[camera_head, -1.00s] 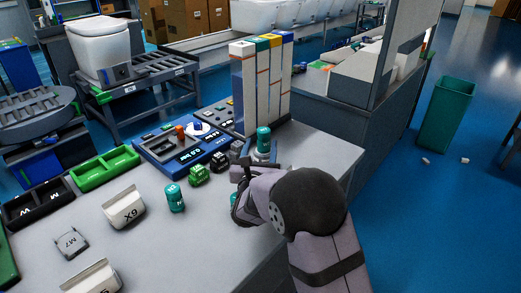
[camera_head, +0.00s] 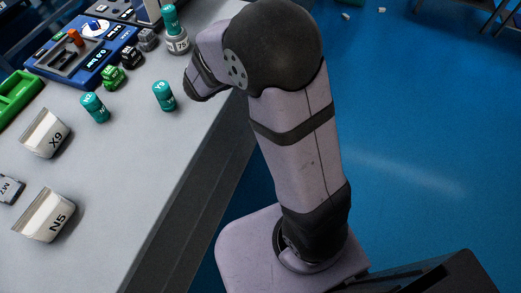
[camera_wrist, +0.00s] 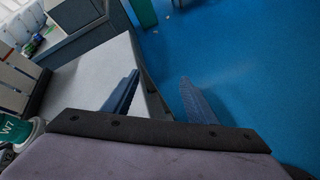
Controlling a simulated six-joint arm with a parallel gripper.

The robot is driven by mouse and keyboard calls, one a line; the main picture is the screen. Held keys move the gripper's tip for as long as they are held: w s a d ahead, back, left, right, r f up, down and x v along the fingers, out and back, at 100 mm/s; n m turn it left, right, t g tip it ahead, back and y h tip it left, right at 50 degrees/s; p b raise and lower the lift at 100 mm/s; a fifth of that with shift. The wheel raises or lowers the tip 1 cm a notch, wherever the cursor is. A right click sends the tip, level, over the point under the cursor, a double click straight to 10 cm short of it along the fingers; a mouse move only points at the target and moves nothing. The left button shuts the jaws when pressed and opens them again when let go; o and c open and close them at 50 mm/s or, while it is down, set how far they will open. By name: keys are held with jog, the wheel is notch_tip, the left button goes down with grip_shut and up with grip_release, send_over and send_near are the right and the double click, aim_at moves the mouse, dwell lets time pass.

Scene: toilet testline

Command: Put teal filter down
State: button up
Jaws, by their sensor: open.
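One teal filter (camera_head: 170,20) stands upright on a grey-white round holder (camera_head: 177,44) near the table's back right edge. Two more teal filters stand on the table, one at the left (camera_head: 95,108) and one nearer my arm (camera_head: 163,96). In the wrist view a teal filter marked W7 (camera_wrist: 14,130) is at the lower left, outside my fingers and partly cut off. My gripper (camera_wrist: 158,97) is open and empty, with the table edge and blue floor beyond its fingers. My wrist hides the fingers in the head view.
White packs X9 (camera_head: 45,134) and N5 (camera_head: 45,215) and a grey M7 block (camera_head: 9,189) lie on the left. A blue device panel (camera_head: 82,50), green block (camera_head: 112,77) and black block (camera_head: 131,56) stand behind. The table's front middle is clear.

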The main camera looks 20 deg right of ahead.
jog(key=s+f+m+g+y, duration=0.25)
jog(key=s+m, duration=0.25)
jog(key=s, duration=0.3)
jog(key=s+f+m+g+y, duration=0.1)
jog(key=s+f+m+g, duration=0.35)
jog(key=s, duration=0.35)
jog(key=s+a+f+m+y, duration=0.2)
jog(key=s+a+m+y, duration=0.4)
jog(key=s+a+m, duration=0.2)
jog(key=shift+s+a+m+g, duration=0.25)
jog(key=shift+a+m+g, duration=0.25)
jog(key=shift+m, duration=0.65)
jog(key=shift+a+y, duration=0.1)
jog(key=shift+y, duration=0.15)
notch_tip(320, 180, up, 16)
jog(key=p, duration=1.7)
notch_tip(320, 180, down, 14)
jog(key=b, duration=1.4)
jog(key=shift+r, duration=0.15)
